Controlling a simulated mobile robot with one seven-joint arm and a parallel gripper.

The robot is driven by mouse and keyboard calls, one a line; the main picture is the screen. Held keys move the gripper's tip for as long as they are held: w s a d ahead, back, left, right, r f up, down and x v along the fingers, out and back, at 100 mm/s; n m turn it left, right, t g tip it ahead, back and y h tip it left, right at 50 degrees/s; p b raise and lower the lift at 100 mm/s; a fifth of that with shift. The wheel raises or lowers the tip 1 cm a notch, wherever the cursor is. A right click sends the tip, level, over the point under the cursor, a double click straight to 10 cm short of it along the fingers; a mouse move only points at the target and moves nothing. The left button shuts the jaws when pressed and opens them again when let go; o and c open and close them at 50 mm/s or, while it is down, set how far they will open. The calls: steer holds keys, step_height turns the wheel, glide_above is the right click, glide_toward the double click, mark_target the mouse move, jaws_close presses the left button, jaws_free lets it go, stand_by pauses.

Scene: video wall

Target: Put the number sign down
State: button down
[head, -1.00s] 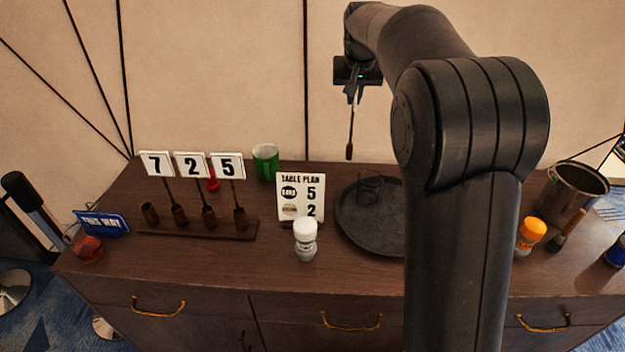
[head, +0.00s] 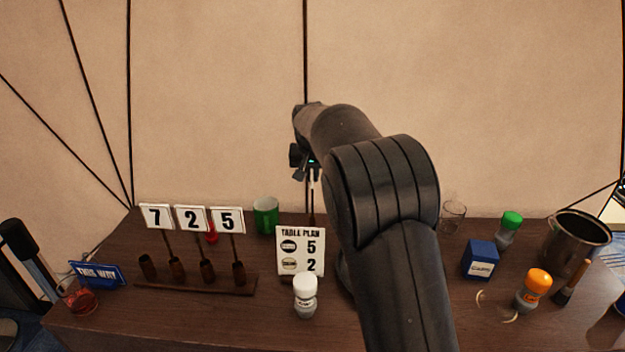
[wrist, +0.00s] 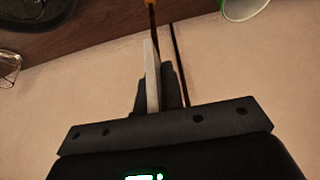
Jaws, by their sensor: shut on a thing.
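My gripper (head: 311,178) is shut on a number sign, above the dresser behind the table plan card. In the wrist view the sign's white plate (wrist: 151,80) is edge-on between my fingers (wrist: 157,88), with its dark stick (wrist: 151,14) pointing away. Its digit cannot be read. A brown wooden rack (head: 195,284) stands at left with several cups in a row. The leftmost cup (head: 147,266) holds no sign. The table plan card (head: 300,251) shows 5 and 2.
A green cup (head: 266,215) and a white-capped shaker (head: 305,296) stand near the card. A blue sign (head: 97,274) is left of the rack. At right are a blue box (head: 480,260), an orange-capped shaker (head: 533,290) and a metal pot (head: 576,240). My arm hides the round tray.

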steer(key=shift+f, duration=0.9)
steer(key=c, duration=1.6)
jaws_free()
steer(key=shift+o, duration=0.2)
